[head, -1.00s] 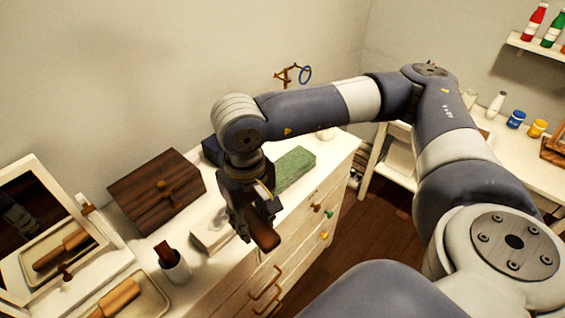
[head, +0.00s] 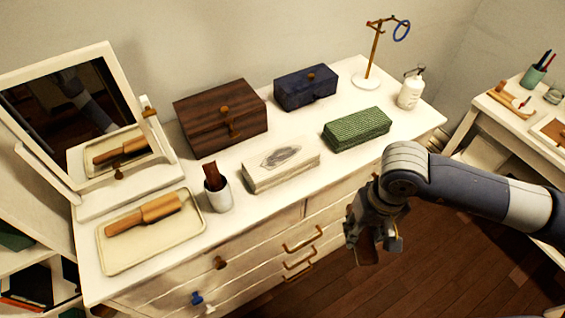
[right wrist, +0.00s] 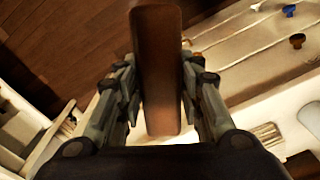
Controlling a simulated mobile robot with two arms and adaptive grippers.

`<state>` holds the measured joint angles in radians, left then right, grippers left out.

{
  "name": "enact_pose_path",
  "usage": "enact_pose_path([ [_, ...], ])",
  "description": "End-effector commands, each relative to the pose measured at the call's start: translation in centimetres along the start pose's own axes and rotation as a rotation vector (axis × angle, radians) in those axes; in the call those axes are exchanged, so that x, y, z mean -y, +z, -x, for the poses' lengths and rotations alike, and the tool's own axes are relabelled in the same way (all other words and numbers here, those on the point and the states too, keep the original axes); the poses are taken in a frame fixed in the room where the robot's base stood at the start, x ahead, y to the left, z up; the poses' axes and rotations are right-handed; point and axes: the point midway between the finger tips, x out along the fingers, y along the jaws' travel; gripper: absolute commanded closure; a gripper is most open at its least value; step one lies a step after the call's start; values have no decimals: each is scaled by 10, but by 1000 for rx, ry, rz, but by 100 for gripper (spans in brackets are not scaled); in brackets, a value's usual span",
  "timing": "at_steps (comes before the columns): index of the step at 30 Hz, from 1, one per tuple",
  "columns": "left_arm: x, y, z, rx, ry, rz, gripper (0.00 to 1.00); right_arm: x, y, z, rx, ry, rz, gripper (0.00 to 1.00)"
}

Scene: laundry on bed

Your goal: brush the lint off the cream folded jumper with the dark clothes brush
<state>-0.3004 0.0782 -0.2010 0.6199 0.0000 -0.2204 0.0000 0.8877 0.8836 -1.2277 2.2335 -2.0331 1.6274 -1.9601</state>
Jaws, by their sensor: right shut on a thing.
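The cream folded jumper (head: 262,176) lies flat on the dresser top, with a grey patch of lint (head: 282,157) on its upper face. My right gripper (head: 366,238) is shut on a dark brown brush (head: 368,254), held in front of the dresser, to the right of the jumper and apart from it. The brush also shows between the fingers in the right wrist view (right wrist: 160,70); its bristles cannot be made out. My left gripper is not in view.
A green folded cloth (head: 357,129) lies right of the jumper. A white cup (head: 218,197) with a dark brown item stands left of it, beside a tray (head: 150,252) holding a wooden brush (head: 145,216). Behind are a brown box (head: 200,127), a navy box (head: 305,88) and a mirror.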

Motion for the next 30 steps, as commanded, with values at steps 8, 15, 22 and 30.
enact_pose_path([
  [8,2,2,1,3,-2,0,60,-11,22,-39,16,16,-54,85],
  [15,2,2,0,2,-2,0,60,-17,27,-49,18,29,-74,85],
  [22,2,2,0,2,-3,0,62,-17,27,-49,18,29,-74,85],
  [30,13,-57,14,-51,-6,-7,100,-16,22,-32,14,27,-74,85],
])
